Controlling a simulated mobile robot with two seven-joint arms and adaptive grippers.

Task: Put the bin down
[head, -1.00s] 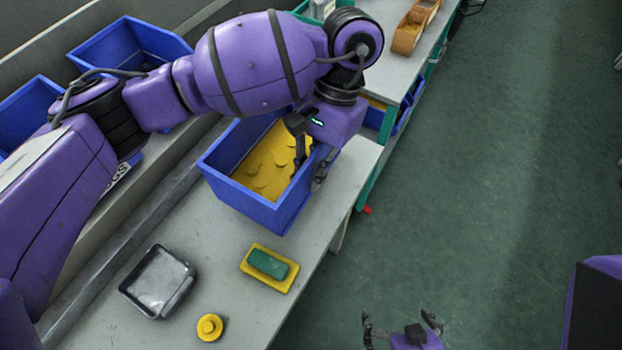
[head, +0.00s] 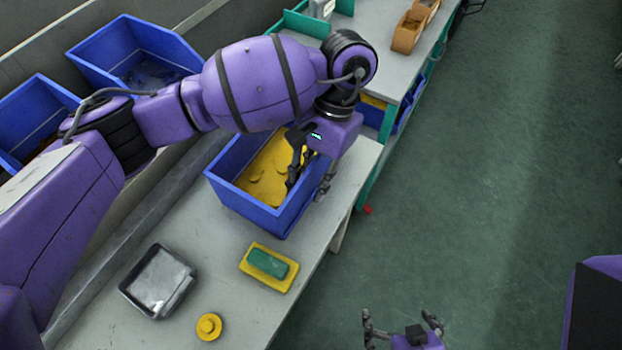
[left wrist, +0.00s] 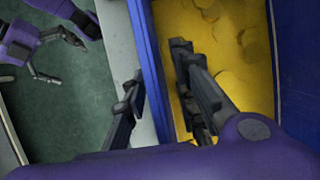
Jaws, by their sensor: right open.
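The blue bin (head: 245,207), holding yellow parts (head: 262,178), is upright and appears to rest on the grey bench near its right edge; its underside is hidden. My left gripper (head: 309,178) straddles the bin's right wall, one finger inside and one outside. In the left wrist view the fingers (left wrist: 158,92) stand apart on either side of the blue wall (left wrist: 147,45), with a gap showing on the inner side. My left gripper looks open. My right gripper (head: 403,322) is open and empty over the floor, low in the head view.
On the bench (head: 215,260) are a grey metal tray (head: 157,281), a yellow round part (head: 209,326) and a green block on a yellow base (head: 284,284). More blue bins (head: 130,50) stand behind at upper left. Green floor (head: 480,200) lies open to the right.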

